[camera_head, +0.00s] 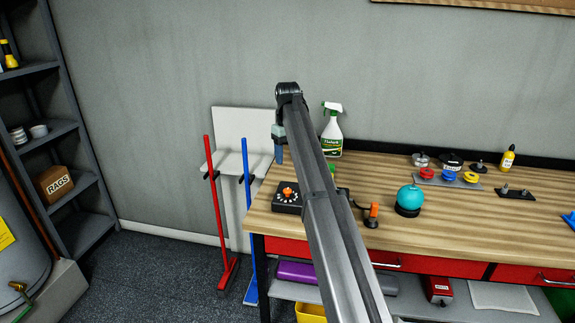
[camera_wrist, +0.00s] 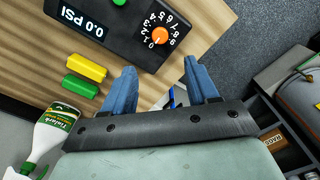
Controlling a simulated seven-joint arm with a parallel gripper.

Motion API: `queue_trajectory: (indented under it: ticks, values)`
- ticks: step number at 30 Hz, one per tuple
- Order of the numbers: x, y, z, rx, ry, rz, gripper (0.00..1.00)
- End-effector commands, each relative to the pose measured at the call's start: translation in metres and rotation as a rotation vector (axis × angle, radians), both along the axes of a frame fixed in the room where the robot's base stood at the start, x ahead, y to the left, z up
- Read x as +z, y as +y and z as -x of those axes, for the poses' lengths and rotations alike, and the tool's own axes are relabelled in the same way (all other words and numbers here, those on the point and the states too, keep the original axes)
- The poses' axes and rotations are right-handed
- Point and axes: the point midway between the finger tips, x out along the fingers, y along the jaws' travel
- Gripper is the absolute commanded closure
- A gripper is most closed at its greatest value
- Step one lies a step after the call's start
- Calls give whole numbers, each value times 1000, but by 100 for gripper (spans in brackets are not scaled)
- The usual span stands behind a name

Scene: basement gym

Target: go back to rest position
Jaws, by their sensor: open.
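My gripper (camera_head: 279,155) hangs at the end of my grey arm, fingers pointing down, above the left end of the workbench (camera_head: 262,217). In the wrist view my gripper (camera_wrist: 160,65) has its two blue fingers spread apart, with nothing between them. The black box with an orange dial (camera_head: 287,198) sits on the bench below it. In the wrist view this black box (camera_wrist: 105,28) shows "0.0 PSI" and a green button.
A yellow block (camera_wrist: 86,66) and a green block (camera_wrist: 80,87) lie beside the box. A spray bottle (camera_head: 332,132) stands at the back; a teal ball (camera_head: 410,197) sits further right. Red (camera_head: 216,210) and blue (camera_head: 247,210) long-handled tools stand left of the bench.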

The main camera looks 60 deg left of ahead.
Motion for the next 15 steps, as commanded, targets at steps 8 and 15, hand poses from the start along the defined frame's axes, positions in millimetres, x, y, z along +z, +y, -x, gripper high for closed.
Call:
queue_trajectory:
  ticks: [8, 15]
  values:
    - [10, 0, 0, 0, 0, 0, 41]
    - [10, 0, 0, 0, 0, 0, 41]
